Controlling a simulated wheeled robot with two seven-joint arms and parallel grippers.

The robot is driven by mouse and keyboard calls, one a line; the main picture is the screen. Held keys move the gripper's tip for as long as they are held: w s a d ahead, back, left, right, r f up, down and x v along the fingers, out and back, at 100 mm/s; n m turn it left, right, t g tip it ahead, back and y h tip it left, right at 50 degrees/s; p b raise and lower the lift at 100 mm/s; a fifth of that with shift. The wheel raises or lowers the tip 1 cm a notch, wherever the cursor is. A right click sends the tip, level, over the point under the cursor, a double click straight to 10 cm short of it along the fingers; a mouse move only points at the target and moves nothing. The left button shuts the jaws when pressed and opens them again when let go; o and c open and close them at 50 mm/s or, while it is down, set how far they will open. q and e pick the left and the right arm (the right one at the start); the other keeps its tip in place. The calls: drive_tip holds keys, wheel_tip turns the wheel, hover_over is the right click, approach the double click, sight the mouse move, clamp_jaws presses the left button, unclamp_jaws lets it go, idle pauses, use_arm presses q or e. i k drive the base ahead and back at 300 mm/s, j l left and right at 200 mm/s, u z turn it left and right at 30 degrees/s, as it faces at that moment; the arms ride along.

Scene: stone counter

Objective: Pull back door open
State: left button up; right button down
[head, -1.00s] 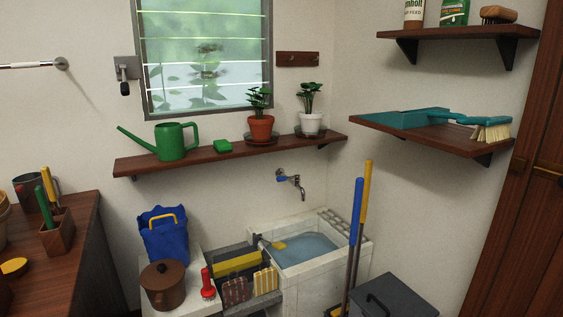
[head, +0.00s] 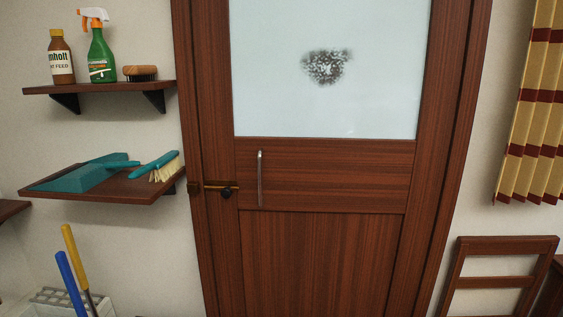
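The back door (head: 325,250) is a dark reddish-brown wooden door with a frosted glass pane (head: 300,100) in its upper half. It stands shut in its frame. A vertical metal pull handle (head: 260,178) is on the door's left side. A brass-coloured latch bar with a dark knob (head: 226,192) sits at the left edge, across to the frame. Neither of my grippers is in the head view.
Two wall shelves are left of the door; the lower shelf (head: 130,190) holds a teal dustpan (head: 80,180) and brush (head: 160,165). Long blue and yellow handles (head: 75,260) lean below. A wooden chair or rack (head: 495,282) and yellow-and-red curtain (head: 530,100) are on the right.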

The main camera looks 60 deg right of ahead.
sight(333, 121)
drive_tip(key=z, duration=2.15)
